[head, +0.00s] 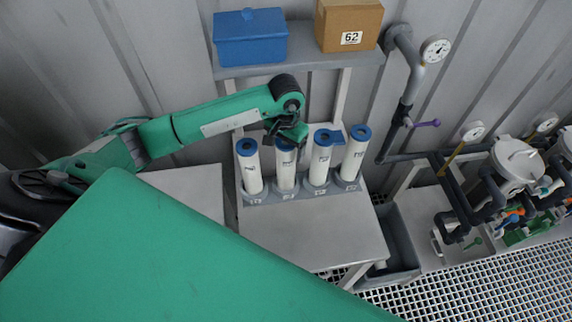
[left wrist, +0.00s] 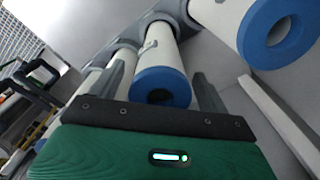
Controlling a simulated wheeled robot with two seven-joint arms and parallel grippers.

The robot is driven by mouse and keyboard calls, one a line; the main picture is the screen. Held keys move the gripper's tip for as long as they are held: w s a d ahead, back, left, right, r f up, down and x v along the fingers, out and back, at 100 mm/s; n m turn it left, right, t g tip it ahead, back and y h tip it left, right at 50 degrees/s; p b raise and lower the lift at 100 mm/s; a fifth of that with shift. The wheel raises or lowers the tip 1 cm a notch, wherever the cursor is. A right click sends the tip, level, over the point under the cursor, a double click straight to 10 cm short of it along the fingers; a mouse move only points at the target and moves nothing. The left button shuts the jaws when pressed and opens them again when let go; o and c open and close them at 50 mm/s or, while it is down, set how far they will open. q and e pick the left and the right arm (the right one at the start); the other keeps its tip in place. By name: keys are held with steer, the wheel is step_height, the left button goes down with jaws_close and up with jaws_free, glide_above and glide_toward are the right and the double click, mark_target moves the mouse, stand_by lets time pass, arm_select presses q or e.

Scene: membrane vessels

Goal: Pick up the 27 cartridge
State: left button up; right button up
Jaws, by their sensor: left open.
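Several white cartridges with blue ring caps stand upright in a row in a grey rack (head: 300,192) on a bench. From the left they include the first (head: 252,170), second (head: 286,172), third (head: 320,165) and rightmost (head: 353,160). Their printed labels are too small to read, so I cannot tell which is 27. My left gripper (head: 291,142) is open above the second cartridge, partly hiding its cap. In the left wrist view a blue-capped cartridge (left wrist: 161,87) shows between the open fingers; contact cannot be told. My right gripper is not in view.
A shelf behind the row holds a blue box (head: 250,38) and a cardboard box (head: 348,25) marked 62. A pipe with a gauge (head: 435,50) and purple valve handle stands right of the row. The front of the bench (head: 315,235) is clear.

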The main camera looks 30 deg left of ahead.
arm_select(q)
steer(key=c, duration=1.5)
